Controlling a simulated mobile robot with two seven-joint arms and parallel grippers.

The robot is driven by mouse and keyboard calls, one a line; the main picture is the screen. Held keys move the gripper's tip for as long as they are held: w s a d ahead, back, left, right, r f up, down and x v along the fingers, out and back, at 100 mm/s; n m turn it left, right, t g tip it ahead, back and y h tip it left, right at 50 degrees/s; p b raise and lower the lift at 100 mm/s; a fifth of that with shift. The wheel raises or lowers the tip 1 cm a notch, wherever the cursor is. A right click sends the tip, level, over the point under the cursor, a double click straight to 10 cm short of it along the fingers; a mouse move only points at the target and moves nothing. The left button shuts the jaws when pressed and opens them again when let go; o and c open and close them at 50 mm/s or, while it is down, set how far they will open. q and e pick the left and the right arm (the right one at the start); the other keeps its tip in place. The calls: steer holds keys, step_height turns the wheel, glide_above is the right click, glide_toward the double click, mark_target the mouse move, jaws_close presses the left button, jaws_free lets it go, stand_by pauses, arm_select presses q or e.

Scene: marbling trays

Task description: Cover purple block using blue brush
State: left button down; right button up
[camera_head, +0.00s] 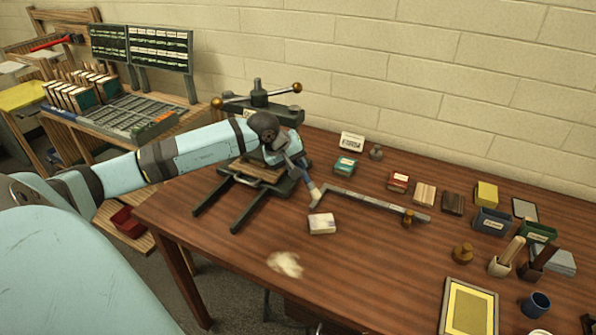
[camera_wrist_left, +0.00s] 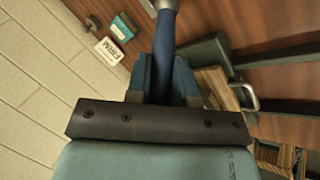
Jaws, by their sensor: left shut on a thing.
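My left gripper (camera_head: 297,163) is shut on the blue brush (camera_head: 308,183) and holds it tilted over the table, with its pale tip pointing down. In the left wrist view the brush's blue handle (camera_wrist_left: 172,50) stands between the fingers, and its bristles are out of frame. A small pale block (camera_head: 322,223) with a whitish top lies on the table just below the brush tip. The brush appears apart from it. No clearly purple face shows, so I cannot tell whether this is the purple block. My right gripper is not in view.
A grey angle bar (camera_head: 375,204) lies right of the brush. A press (camera_head: 259,105) stands behind the arm. Small boxes, blocks and cups fill the table's right side. A pale powdery patch (camera_head: 285,264) lies in front of the pale block, with bare wood around it.

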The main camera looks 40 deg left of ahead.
arm_select(q)
steer(key=shift+w+a+r, duration=0.1)
steer(key=shift+a+r, duration=0.1)
steer(key=shift+r, duration=0.95)
steer(key=shift+d+r+p, duration=0.15)
steer(key=shift+r+p, duration=0.2)
steer(key=shift+r, duration=0.35)
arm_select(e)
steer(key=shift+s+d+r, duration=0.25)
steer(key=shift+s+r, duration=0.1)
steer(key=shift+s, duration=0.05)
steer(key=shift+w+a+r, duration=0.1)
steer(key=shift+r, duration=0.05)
